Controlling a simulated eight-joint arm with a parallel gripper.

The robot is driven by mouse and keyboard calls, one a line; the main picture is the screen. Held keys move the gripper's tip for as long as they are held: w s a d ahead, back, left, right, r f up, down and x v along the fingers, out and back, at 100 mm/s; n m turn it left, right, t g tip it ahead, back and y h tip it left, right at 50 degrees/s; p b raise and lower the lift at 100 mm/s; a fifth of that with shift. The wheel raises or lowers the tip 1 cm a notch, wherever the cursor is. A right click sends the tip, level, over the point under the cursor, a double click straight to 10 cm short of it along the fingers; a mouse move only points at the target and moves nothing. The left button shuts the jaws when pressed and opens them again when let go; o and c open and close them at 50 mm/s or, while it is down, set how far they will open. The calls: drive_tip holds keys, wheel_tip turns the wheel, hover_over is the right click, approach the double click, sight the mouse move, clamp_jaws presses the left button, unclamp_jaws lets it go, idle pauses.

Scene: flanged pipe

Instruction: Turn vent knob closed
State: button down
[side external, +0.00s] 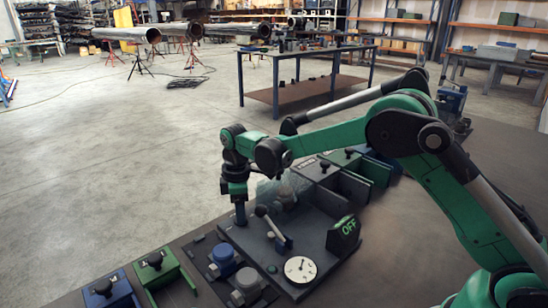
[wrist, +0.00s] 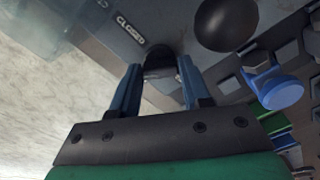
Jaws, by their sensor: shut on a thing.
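The vent knob (wrist: 158,60) is dark and rounded and sits between the two blue fingers of my gripper (wrist: 160,70) in the wrist view. A white "CLOSED" label (wrist: 130,29) is on the grey panel just beyond it. In the side view my gripper (side external: 240,219) points straight down at the left edge of the grey panel (side external: 318,226). The fingers are shut on the knob, which they hide in that view. The knob's exact angle cannot be told.
A lever with a black ball (side external: 261,210) stands close right of my gripper; its ball looms near in the wrist view (wrist: 226,22). Open floor lies left.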

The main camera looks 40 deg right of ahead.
drive_tip(key=m, duration=1.1)
drive_tip(key=shift+m, duration=0.4)
idle(0.3)
drive_tip(key=c, duration=0.7)
unclamp_jaws()
drive_tip(key=shift+r, duration=2.85)
